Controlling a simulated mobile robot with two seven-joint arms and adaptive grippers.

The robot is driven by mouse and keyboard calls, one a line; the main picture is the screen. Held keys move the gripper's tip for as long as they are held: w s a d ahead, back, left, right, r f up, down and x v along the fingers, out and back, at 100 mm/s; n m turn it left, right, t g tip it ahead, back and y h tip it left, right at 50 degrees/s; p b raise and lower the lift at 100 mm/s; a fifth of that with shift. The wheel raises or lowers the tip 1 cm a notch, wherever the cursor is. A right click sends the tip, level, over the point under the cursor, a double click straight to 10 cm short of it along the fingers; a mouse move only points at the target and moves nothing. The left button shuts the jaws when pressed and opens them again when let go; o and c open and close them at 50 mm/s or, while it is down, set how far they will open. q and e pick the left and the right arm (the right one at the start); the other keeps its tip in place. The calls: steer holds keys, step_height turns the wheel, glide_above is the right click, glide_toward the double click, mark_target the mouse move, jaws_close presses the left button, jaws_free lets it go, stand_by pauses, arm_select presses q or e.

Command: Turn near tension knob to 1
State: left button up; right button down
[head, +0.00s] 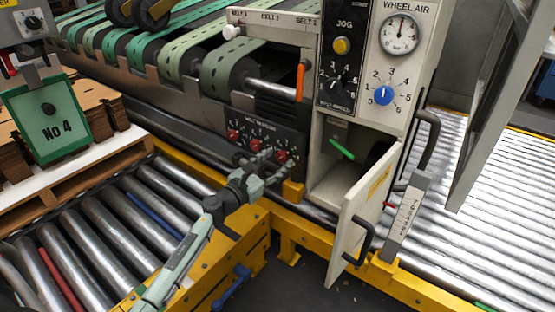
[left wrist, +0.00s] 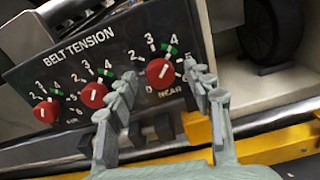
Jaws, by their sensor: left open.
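The dark belt tension panel (head: 262,132) carries three red knobs in a row. The near tension knob (left wrist: 160,72) is the rightmost, above the word NEAR, and shows in the head view (head: 280,156). Its white pointer line appears to slant up and to the right, toward the green mark by the 4; the exact reading is hard to tell. My left gripper (left wrist: 164,82) is open in front of the panel, with one finger on each side of the near knob. No contact with the knob is clear. In the head view the left gripper (head: 266,162) partly covers the panel's lower edge. My right gripper is not in view.
The middle knob (left wrist: 94,95) is just left of the left finger. An open cabinet door (head: 358,222) juts out right of the panel. A yellow frame (head: 245,228) runs below, with roller conveyors (head: 130,215) at left and right.

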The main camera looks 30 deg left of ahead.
arm_select(q)
steer(key=shift+w+d, duration=0.1)
steer(key=shift+w, duration=0.35)
steer(key=c, duration=1.1)
steer(key=shift+c, duration=0.2)
steer(key=shift+n, duration=0.3)
